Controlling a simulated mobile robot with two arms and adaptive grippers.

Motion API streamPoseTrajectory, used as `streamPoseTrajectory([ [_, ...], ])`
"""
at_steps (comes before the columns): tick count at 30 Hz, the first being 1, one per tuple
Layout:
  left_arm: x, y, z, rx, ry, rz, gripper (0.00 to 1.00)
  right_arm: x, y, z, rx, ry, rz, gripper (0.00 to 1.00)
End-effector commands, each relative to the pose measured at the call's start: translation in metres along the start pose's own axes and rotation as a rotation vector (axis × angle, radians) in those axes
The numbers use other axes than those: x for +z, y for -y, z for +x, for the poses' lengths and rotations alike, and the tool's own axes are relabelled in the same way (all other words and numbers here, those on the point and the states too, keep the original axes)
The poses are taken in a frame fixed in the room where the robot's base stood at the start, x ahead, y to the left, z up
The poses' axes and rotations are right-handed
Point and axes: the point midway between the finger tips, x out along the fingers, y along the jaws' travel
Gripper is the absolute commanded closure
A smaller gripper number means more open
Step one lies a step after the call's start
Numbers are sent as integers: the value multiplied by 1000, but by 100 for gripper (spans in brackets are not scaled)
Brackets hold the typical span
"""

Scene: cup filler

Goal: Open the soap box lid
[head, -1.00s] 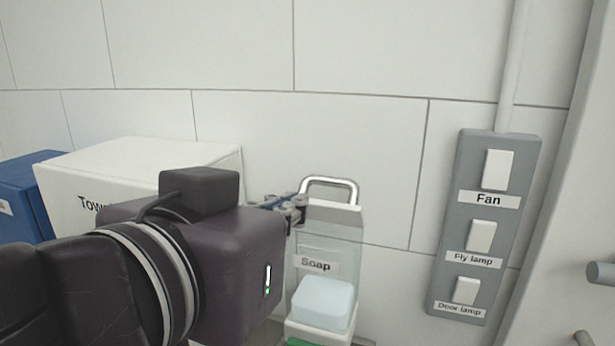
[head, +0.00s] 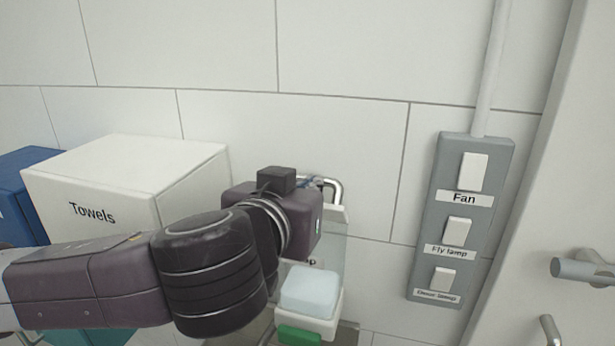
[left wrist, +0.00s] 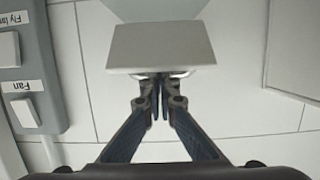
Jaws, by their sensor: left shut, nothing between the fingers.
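The soap box (head: 335,248) stands against the tiled wall, a clear case with a pale lid and a metal loop handle (head: 338,190) on top. A light blue soap bar (head: 310,288) sits in its open lower front. My left gripper (head: 312,182) is at the handle, its fingers mostly hidden behind its own body. In the left wrist view, the left gripper (left wrist: 160,84) is shut with nothing between its fingers. Its tips overlap the handle (left wrist: 181,74) below the pale lid (left wrist: 160,47); I cannot tell whether they touch. The lid looks down. The right gripper is not in view.
A white Towels box (head: 125,180) and a blue box (head: 22,185) stand to the left. A grey switch panel (head: 450,195) is on the wall at right, beside a door with a handle (head: 582,268). A green piece (head: 300,335) lies below the soap.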

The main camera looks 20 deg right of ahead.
Motion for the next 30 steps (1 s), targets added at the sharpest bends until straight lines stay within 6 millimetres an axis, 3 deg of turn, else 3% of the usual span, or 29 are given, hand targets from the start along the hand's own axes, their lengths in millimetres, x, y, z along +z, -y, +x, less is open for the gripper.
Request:
streamPoseTrajectory([
  [11,0,0,2,0,3,0,100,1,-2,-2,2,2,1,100],
  [18,-9,0,8,0,96,-4,100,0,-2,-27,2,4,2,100],
  [22,-5,-1,16,1,111,-3,100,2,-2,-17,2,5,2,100],
  [30,-9,0,17,0,108,1,100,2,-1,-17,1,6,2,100],
])
